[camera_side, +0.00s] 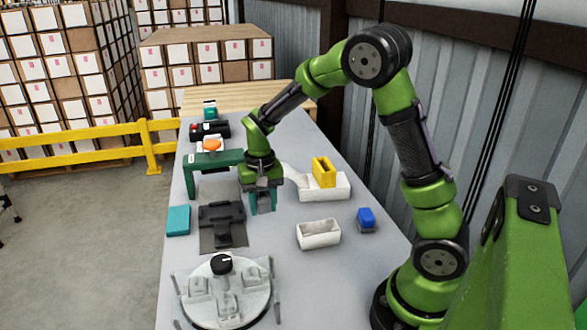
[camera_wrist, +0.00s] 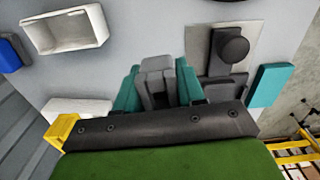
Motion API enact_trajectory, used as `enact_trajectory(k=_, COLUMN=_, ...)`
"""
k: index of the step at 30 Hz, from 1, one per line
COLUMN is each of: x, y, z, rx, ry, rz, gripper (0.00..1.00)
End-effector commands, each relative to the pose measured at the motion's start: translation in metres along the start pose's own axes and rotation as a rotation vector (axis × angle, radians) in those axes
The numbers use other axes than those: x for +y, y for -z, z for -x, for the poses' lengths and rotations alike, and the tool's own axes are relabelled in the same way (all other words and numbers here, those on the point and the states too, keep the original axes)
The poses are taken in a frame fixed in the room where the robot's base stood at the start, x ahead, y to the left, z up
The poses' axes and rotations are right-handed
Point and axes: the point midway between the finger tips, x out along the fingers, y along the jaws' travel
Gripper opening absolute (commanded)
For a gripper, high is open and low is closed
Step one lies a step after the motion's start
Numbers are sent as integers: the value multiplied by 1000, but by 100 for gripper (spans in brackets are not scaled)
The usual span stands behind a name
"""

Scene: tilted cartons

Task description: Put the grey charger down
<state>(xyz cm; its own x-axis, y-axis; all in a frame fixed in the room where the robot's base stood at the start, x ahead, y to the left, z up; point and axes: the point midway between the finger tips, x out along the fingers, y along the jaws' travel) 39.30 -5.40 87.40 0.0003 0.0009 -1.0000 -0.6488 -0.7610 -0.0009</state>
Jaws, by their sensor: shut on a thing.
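My gripper (camera_side: 263,208) points down over the middle of the table, to the right of a dark grey fixture on a grey plate. In the wrist view its two teal fingers (camera_wrist: 157,88) are shut on the grey charger (camera_wrist: 157,75), one finger on each side. The charger's lower end is hard to make out, and in the side view the fingers mostly hide it. I cannot tell whether it touches the table.
A white open carton (camera_side: 318,235), a white box (camera_side: 337,188) with a yellow block (camera_side: 323,172) and a blue block (camera_side: 366,218) stand right. The dark fixture (camera_side: 222,216), a teal block (camera_side: 178,220) and a green arch (camera_side: 190,176) are left. A round fixture (camera_side: 240,308) is in front.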

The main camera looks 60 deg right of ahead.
Motion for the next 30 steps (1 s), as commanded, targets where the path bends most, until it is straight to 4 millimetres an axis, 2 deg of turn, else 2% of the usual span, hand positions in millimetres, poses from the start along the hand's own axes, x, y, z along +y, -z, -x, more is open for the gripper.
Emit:
enact_trajectory(k=2, x=-4, y=-7, z=-8, rx=-1, ry=-3, rz=-43, gripper=7)
enact_trajectory(k=5, x=-10, y=-4, z=-13, rx=0, ry=-2, rz=-78, gripper=7)
enact_trajectory(k=21, x=-75, y=92, z=-26, rx=2, ry=-1, rz=-80, gripper=7)
enact_trajectory(k=25, x=-86, y=108, z=-27, rx=2, ry=-1, rz=-80, gripper=7)
enact_trajectory(k=30, x=-92, y=118, z=-27, rx=1, ry=-1, rz=-80, gripper=7)
